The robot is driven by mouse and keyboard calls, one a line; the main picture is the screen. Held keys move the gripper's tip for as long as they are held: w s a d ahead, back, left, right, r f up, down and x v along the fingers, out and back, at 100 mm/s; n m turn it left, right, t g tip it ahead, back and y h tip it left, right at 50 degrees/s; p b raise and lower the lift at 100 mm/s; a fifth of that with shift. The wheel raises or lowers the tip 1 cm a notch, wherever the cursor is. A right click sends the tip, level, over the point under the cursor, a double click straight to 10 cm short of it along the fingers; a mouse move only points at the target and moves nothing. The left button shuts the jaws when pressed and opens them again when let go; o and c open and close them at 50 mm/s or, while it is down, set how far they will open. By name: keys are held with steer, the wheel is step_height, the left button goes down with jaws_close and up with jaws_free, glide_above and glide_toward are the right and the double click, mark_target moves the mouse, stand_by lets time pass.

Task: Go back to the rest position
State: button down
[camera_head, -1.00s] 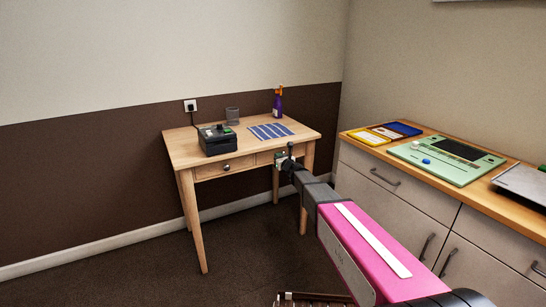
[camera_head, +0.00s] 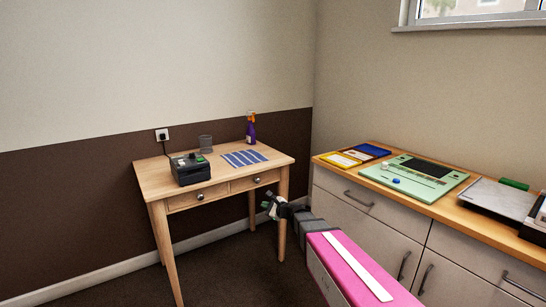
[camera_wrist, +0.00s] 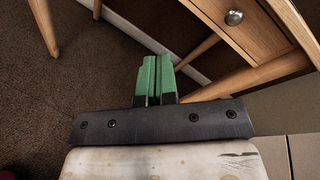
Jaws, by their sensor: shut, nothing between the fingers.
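My gripper (camera_head: 268,206) is in front of the right side of the small wooden table, below the level of its top. In the wrist view its green fingers (camera_wrist: 154,80) are together with nothing between them. The wooden table (camera_head: 150,180) has two drawers, and both look shut. In the wrist view a drawer front with a round knob (camera_wrist: 234,17) is beyond the fingers at upper right, apart from them. My arm reaches in from the lower right of the head view.
A black box device (camera_head: 190,170), a grey cup (camera_head: 205,143), a blue striped sheet (camera_head: 244,158) and a purple spray bottle (camera_head: 251,132) stand on the table. The cabinet counter (camera_head: 448,210) at right holds trays, a green board (camera_head: 425,187) and a grey device (camera_head: 497,198). Dark carpet (camera_wrist: 50,110) lies clear below.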

steer(key=s+d+f+n+g+h, duration=0.3)
steer(key=s+d+n+h, duration=0.1)
steer(key=s+d+n, duration=0.2)
steer(key=s+d+f+n+g+h, duration=0.3)
steer(key=s+d+n, duration=0.3)
steer(key=s+d, duration=0.3)
steer(key=s+d+f+n+g+h, duration=0.4)
steer(key=s+d+n, duration=0.2)
steer(key=s, duration=0.5)
steer(key=shift+d+h, duration=0.4)
steer(key=shift+d, duration=0.35)
